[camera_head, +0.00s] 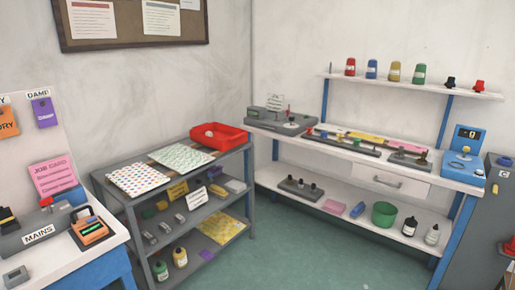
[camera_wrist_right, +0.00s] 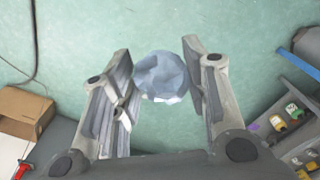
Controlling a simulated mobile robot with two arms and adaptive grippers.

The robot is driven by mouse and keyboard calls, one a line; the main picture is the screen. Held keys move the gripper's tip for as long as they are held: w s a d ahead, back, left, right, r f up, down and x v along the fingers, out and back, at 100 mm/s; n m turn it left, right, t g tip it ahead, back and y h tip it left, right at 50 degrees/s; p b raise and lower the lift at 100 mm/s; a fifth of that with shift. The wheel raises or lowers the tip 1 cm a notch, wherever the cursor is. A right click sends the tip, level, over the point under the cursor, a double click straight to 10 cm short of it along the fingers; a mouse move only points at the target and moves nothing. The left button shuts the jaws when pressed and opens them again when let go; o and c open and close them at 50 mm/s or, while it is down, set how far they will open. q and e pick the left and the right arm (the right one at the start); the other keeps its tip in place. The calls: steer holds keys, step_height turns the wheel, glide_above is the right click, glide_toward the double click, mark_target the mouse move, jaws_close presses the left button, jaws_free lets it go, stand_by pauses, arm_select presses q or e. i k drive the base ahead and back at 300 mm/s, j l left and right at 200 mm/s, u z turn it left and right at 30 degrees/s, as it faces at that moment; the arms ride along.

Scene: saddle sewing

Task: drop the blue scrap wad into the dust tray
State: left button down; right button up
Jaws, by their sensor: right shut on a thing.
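The blue scrap wad (camera_wrist_right: 161,76) is a pale blue crumpled ball in the right wrist view. My right gripper (camera_wrist_right: 158,66) is shut on it, with a finger on each side. The wad is seen against the green floor. A red open tray (camera_head: 220,137), which looks like the dust tray, stands on the back right corner of the grey shelf unit's top in the head view. A small pale lump (camera_head: 209,133) lies in it. Neither gripper shows in the head view, and my left gripper is in no view.
Two patterned sheets (camera_head: 139,179) (camera_head: 181,157) lie in front of the red tray on the grey shelf unit (camera_head: 133,217). A white workbench (camera_head: 440,173) with tools stands to the right. In the right wrist view, a cardboard box (camera_wrist_right: 25,113) is at the left and shelves (camera_wrist_right: 295,137) at the right.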

mark_target(218, 135)
steer(key=i+u, duration=0.1)
steer(key=i, duration=0.55)
steer(key=i+l+u, duration=0.1)
steer(key=i, duration=0.55)
steer(key=i+l+u, duration=0.1)
steer(key=i+l, duration=0.15)
steer(key=i, duration=0.4)
